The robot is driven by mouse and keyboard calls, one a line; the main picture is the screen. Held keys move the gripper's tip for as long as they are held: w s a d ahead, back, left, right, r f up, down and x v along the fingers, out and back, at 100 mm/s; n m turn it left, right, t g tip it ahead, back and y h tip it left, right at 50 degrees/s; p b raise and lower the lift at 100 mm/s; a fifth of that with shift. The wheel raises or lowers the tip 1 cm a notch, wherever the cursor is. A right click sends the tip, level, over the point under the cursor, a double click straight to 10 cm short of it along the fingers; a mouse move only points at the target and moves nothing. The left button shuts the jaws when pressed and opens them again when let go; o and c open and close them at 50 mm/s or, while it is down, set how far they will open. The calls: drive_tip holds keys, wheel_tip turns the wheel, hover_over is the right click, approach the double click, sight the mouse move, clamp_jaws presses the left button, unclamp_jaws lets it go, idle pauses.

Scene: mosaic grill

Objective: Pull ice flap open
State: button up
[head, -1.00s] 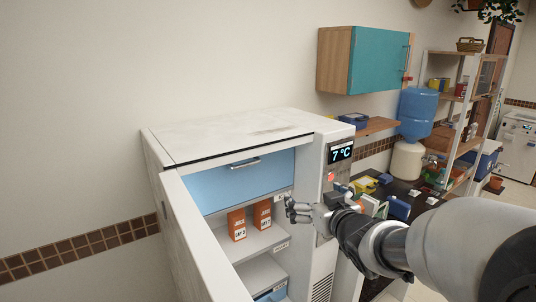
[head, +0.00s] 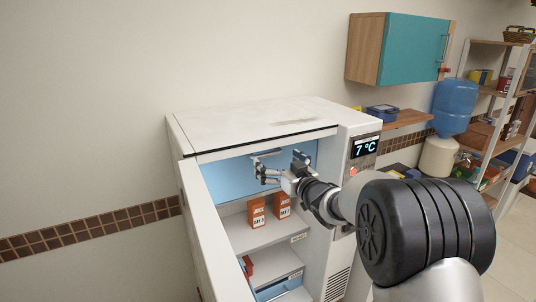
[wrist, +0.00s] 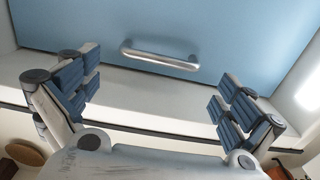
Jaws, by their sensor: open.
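The ice flap (head: 228,182) is a light blue panel at the top inside the open white fridge, and it hangs shut. Its silver bar handle (wrist: 160,56) lies level across the flap in the wrist view, and part of it shows in the head view (head: 266,154). My gripper (head: 280,168) is in front of the flap by the handle, with its fingers spread. In the wrist view the fingers (wrist: 155,95) stand wide apart on either side of the handle, which lies beyond them. They do not appear to touch it.
The fridge door (head: 206,235) stands open at the left. Orange cartons (head: 257,211) stand on the shelf below the flap. A control panel reading 7 °C (head: 365,147) is right of the opening. A white ledge (wrist: 150,97) runs between my fingers.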

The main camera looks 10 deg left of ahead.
sight(269, 154)
drive_tip(key=x, duration=0.5)
drive_tip(key=shift+w+a, duration=0.25)
drive_tip(key=shift+w, duration=0.05)
drive_tip(key=shift+r, duration=0.1)
drive_tip(key=c, duration=1.2)
